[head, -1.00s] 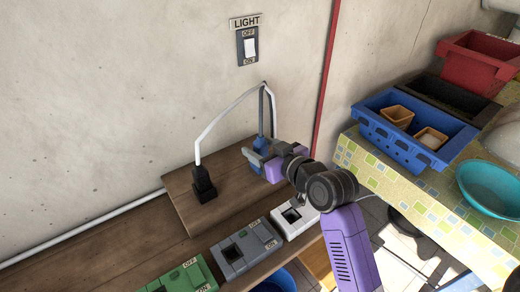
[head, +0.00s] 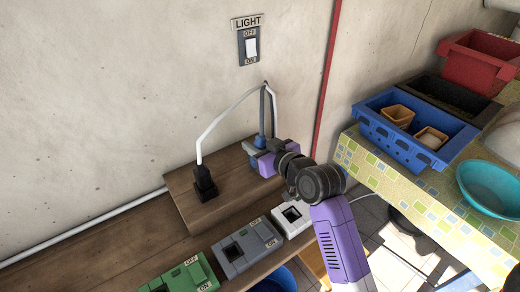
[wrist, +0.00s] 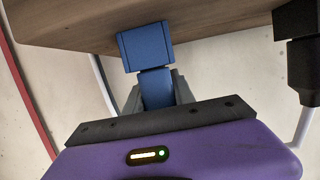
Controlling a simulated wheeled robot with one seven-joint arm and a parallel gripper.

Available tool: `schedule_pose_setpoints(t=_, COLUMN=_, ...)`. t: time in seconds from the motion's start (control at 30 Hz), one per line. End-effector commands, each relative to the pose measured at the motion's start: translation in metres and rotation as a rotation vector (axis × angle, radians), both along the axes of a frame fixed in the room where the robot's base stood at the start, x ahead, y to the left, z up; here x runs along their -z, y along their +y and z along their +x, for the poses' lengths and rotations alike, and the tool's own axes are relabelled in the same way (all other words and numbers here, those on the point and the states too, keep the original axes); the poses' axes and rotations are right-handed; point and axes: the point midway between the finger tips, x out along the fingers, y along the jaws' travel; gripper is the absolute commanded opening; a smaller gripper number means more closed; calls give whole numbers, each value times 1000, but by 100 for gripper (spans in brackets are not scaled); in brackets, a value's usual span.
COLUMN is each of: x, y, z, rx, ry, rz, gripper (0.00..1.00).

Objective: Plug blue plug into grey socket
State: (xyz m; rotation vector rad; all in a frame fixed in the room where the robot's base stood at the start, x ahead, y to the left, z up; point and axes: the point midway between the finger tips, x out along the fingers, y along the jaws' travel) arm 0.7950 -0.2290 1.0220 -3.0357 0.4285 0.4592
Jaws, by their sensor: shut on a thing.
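The blue plug (head: 260,141) is on the right end of the raised wooden block, with its grey cable rising behind it. My gripper (head: 256,154) is shut on it. In the wrist view the blue plug (wrist: 145,48) shows between the grey fingers of my gripper (wrist: 155,92), its wide end overlapping the wooden block. Whether it rests on the block cannot be told.
A black plug (head: 204,182) with a white cable stands on the wooden block (head: 215,208), left of my gripper. A white socket (head: 278,222) and a green socket (head: 165,283) flank the grey one. A tiled table (head: 400,180) with crates is at the right.

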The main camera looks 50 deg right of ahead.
Motion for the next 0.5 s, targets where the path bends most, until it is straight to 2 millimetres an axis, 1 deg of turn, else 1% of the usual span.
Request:
schedule_pose_setpoints(t=0.13, x=-3, y=0, z=0, rx=0, ry=-1, rz=-1, gripper=0)
schedule_pose_setpoints(t=0.27, x=-12, y=0, z=1, rx=0, ry=-4, rz=-2, gripper=0)
schedule_pose_setpoints(t=0.37, x=-24, y=0, z=1, rx=-1, ry=-4, rz=-3, gripper=0)
schedule_pose_setpoints(t=0.5, x=-51, y=-1, z=1, rx=0, ry=-6, rz=-5, gripper=0)
